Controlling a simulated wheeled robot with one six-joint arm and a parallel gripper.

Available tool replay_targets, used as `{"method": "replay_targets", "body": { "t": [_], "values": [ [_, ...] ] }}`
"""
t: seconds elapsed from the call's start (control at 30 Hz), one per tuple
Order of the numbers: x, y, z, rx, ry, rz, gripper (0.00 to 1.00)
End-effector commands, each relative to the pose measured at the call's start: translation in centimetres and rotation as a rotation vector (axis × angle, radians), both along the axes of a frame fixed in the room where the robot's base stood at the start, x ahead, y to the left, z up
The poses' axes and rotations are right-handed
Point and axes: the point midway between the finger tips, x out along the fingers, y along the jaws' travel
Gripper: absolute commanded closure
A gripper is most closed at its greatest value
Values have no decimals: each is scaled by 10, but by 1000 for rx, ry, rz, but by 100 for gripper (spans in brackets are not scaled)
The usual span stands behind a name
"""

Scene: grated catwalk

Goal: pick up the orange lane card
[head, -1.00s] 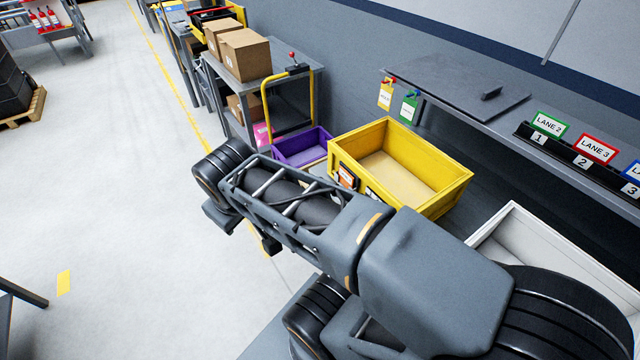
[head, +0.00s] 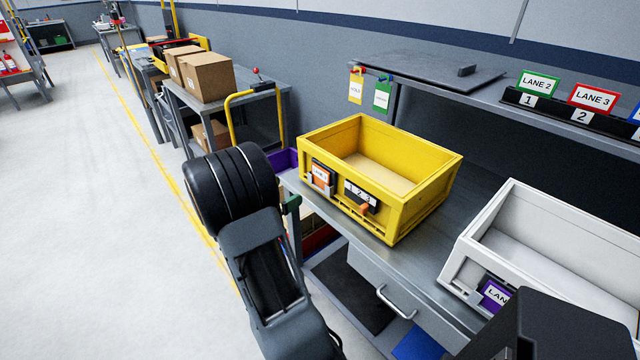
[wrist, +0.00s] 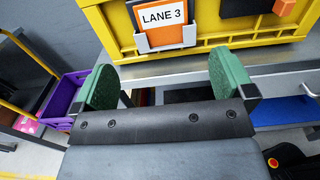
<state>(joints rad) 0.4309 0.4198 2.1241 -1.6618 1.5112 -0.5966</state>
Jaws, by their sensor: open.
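The orange lane card (head: 320,175) sits in a holder on the front of the yellow crate (head: 430,197), near its left corner. In the wrist view the card (wrist: 165,24) reads LANE 3, and a grey clip holder (wrist: 166,42) covers its lower edge. My gripper (wrist: 166,80) is open and empty, its two green fingers wide apart. In that picture the fingers lie below the card, one to each side, with a gap to it. In the head view my arm hides most of the gripper; one green finger shows near the crate's left corner.
A number plate with an orange piece (head: 361,197) is right of the card. A white crate (head: 462,262) with a purple card (head: 494,295) stands to the right on the bench. A purple bin (head: 284,160) is behind my arm. A shelf (head: 445,97) runs above the bench.

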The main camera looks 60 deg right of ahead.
Motion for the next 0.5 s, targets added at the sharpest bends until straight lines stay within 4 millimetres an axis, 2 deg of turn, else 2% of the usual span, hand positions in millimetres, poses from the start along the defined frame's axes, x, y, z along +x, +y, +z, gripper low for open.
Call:
{"method": "replay_targets", "body": {
  "t": [0.1, 0.23, 0.5],
  "values": [
    [-8, -22, 2, -1, 0, -4, 0],
    [-15, -42, 1, 0, 0, -4, 0],
    [-20, -61, 1, 0, -2, 0, 0]
  ]
}}
